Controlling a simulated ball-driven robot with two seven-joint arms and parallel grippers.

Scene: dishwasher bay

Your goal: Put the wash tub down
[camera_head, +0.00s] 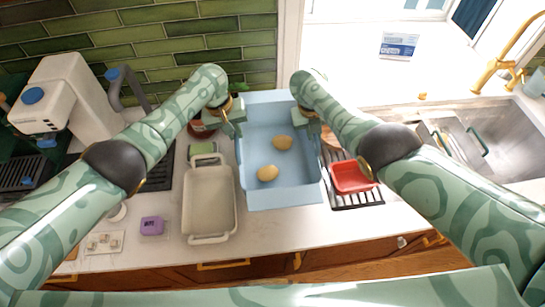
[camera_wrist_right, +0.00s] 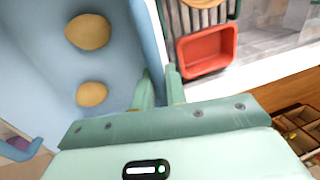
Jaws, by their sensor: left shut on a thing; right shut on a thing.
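The light blue wash tub (camera_head: 285,192) is in the middle of the head view, with two yellowish round things, (camera_head: 268,173) and (camera_head: 282,142), lying inside it. My left gripper (camera_head: 236,130) is shut on the tub's left wall, and my right gripper (camera_head: 314,127) is shut on its right wall. In the right wrist view, the fingers of the right gripper (camera_wrist_right: 160,88) pinch the rim of the tub (camera_wrist_right: 125,70). The tub looks about level. I cannot tell whether its underside touches the counter, as that is hidden.
A beige baking dish (camera_head: 208,230) stands close left of the tub. A red tray (camera_head: 352,177) on a dark slatted rack is close at the right. A purple block (camera_head: 152,226), a coffee machine (camera_head: 66,103) and the sink (camera_head: 480,140) are further out. The counter's front edge runs below.

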